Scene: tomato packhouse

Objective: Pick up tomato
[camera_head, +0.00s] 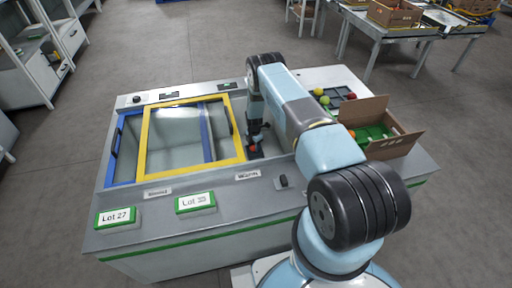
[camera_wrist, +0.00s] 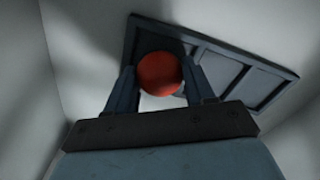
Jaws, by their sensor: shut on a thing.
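A round red tomato (camera_wrist: 160,74) is held between the two fingers of my gripper (camera_wrist: 161,84) in the wrist view. The fingers touch it on its left and right sides. Behind it is a dark panel or tray with several sections (camera_wrist: 215,68), with pale walls around. In the head view my gripper (camera_head: 255,144) points down at the right end of the bench's basin, to the right of the yellow frame. A small red patch of the tomato (camera_head: 253,148) shows there; the arm hides part of this area.
The yellow frame (camera_head: 144,143) and blue frame (camera_head: 112,150) lie over the basin. An open cardboard box (camera_head: 393,148) with a green inside stands at the right. Round produce (camera_head: 319,92) lies by a dark tray behind it. Lot 27 sign (camera_head: 118,217) stands at the front left.

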